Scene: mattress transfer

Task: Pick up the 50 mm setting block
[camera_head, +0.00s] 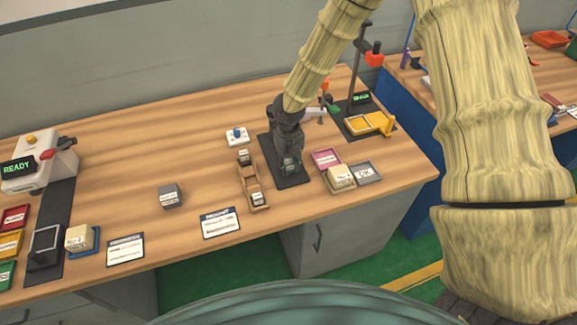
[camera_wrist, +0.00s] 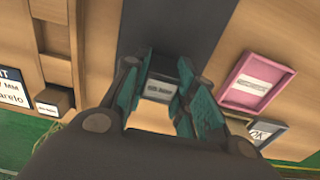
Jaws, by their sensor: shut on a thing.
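My gripper (camera_head: 290,165) is over the dark mat (camera_head: 292,180) in the middle right of the bench. In the wrist view its teal fingers (camera_wrist: 158,95) are shut on a small grey setting block (camera_wrist: 160,88). The block has a pale label, too small to read. I cannot tell how high it is above the mat. A wooden rack (camera_head: 247,182) stands left of the mat, with small labelled blocks at its far end (camera_head: 244,157) and near end (camera_head: 256,198). The near-end block also shows in the wrist view (camera_wrist: 53,101).
A height-gauge stand (camera_head: 358,85) is behind. A grey block (camera_head: 170,196) stands left on fairly clear bench.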

